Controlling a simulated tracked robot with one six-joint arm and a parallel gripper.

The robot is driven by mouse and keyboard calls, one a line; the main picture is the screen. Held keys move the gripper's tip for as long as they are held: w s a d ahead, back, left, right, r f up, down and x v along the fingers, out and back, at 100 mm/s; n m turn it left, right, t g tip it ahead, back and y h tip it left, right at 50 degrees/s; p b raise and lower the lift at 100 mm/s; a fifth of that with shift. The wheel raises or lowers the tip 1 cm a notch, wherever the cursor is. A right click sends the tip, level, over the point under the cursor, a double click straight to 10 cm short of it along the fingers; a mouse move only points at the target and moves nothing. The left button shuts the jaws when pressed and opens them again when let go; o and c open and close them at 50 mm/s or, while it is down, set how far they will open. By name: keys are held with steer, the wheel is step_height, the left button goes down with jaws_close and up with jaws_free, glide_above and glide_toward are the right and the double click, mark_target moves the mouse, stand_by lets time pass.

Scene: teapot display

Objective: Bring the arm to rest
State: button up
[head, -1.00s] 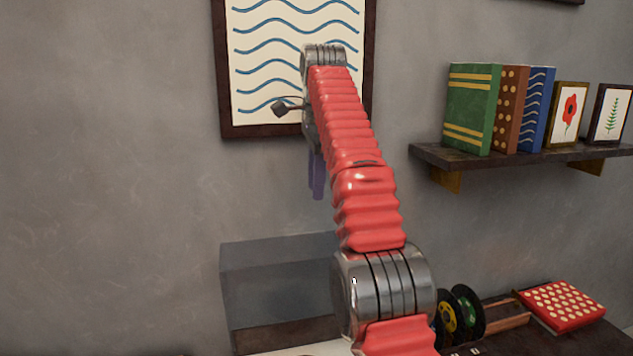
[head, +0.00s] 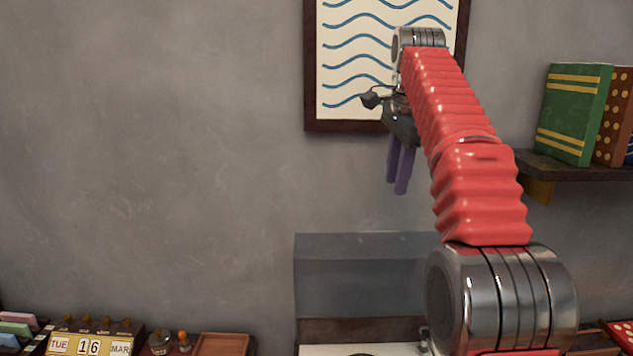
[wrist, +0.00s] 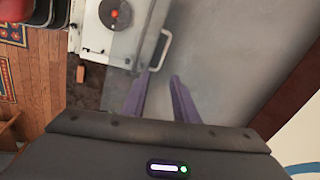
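My red-sleeved arm reaches up in the head view, and my gripper (head: 396,187) hangs from its far end with two purple fingers pointing down. The gripper is open and empty.
A clear case (head: 340,275) stands below the gripper, partly behind my arm. A shelf with a green book (head: 573,113) is to the right. A calendar (head: 90,342) and a small tray (head: 222,345) are at lower left. The wall at left is bare.

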steer(key=s+a+f+n+t, duration=0.1)
steer(key=s+f+n, duration=0.3)
steer(key=s, duration=0.5)
steer(key=s+f+n+t, duration=0.1)
steer(key=s+f+n, duration=0.1)
steer(key=s+n, duration=0.5)
steer(key=s+f+n, duration=0.4)
steer(key=s+f, duration=1.4)
steer(key=shift+a+f+n+t, duration=0.3)
steer(key=shift+a+f+t, duration=0.05)
steer(key=shift+a+t, duration=0.05)
steer(key=shift+o, duration=0.4)
steer(key=shift+d, duration=0.1)
stand_by(1.5)
